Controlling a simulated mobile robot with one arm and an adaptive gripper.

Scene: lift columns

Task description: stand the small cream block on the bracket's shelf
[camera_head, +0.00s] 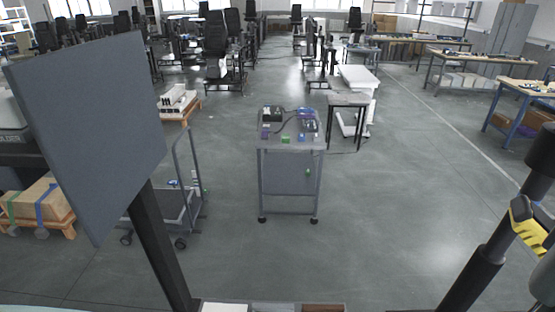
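No cream block can be made out for certain. A whitish piece (224,308) is cut off by the bottom edge of the head view, and its size and full shape are hidden. A grey piece (273,308) and a brown piece (323,308) are beside it, also cut off. I cannot identify the bracket or its shelf. My gripper is not in view.
A large dark flat panel (95,125) stands close at the left. A yellow and black object (528,222) is close at the right. A grey cart (290,147) with small parts stands mid-room, beside a trolley (178,212). The floor around the cart is mostly clear.

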